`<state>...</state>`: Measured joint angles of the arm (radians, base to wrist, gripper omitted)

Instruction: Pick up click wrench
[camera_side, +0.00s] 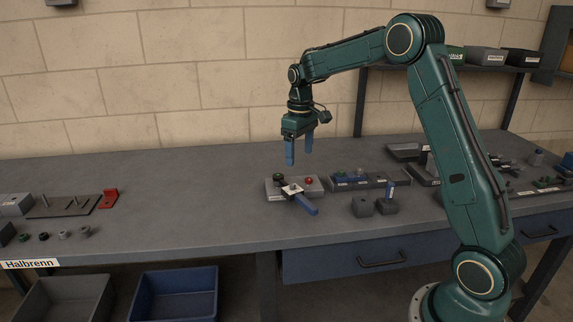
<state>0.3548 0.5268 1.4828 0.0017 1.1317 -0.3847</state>
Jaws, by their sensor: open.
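A tool with a blue handle (306,204), which looks like the click wrench, lies at the front of a light grey block (311,186) on the bench. Its blue end points toward the lower right, and a pale plate (291,189) shows at its upper left end. I cannot tell whether the plate belongs to the tool. My gripper (299,156) hangs above the block, pointing down, with its two blue fingers apart and nothing between them. It is clear of the tool.
The block carries a red knob (309,181) and a dark green knob (278,177). A dark parts tray (358,184) and two small dark blocks (362,207) stand to the right. A red bracket (108,198) is far left. The bench between is clear.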

